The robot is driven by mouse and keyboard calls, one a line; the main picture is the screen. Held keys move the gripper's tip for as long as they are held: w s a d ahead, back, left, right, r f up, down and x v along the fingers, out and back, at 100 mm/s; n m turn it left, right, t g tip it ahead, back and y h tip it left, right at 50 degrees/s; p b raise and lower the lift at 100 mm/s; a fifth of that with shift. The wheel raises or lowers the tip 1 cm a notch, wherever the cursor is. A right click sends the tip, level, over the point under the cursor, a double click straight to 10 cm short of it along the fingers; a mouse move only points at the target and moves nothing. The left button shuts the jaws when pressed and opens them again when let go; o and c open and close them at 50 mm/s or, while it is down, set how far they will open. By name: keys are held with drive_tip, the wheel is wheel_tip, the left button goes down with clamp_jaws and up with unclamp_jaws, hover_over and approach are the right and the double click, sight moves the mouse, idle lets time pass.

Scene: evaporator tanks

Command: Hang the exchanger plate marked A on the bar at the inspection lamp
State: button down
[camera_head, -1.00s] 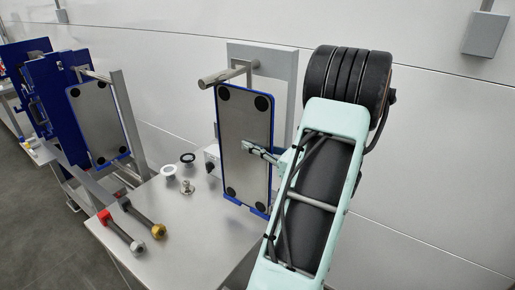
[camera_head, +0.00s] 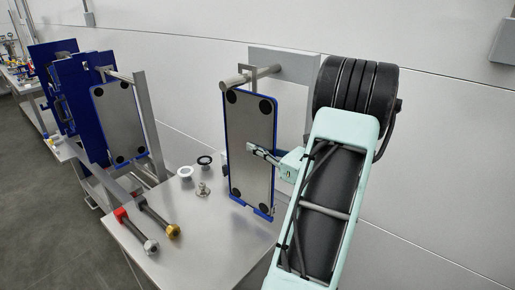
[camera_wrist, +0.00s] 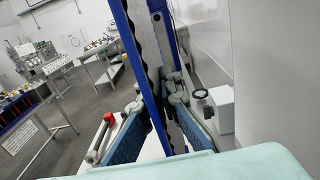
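The held exchanger plate (camera_head: 250,150), grey with a blue rim and black corner discs, is upright below the grey bar (camera_head: 238,80) at the back right. Its top hanger is close to the bar; I cannot tell whether it rests on it. No letter A is readable. My gripper (camera_head: 262,153) is at the plate's right edge. In the wrist view, the plate (camera_wrist: 142,60) is seen edge-on between my gripper's blue-padded fingers (camera_wrist: 160,125), which close on it from both sides. The inspection lamp is not clearly identifiable.
A second plate (camera_head: 118,122) hangs at the blue plate rack (camera_head: 80,100) on the left. On the steel table (camera_head: 215,250) are a red-ended tool (camera_head: 135,230), a gold-ended tool (camera_head: 160,217), a white ring (camera_head: 185,171) and a small metal fitting (camera_head: 203,190). The table's middle front is clear.

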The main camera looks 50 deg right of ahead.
drive_tip(key=shift+f, duration=0.1)
idle(0.3)
drive_tip(key=c, duration=2.1)
unclamp_jaws()
drive_tip(key=shift+f, duration=0.15)
drive_tip(key=s, duration=0.8)
drive_tip(key=s+d, duration=0.1)
drive_tip(key=s, duration=0.3)
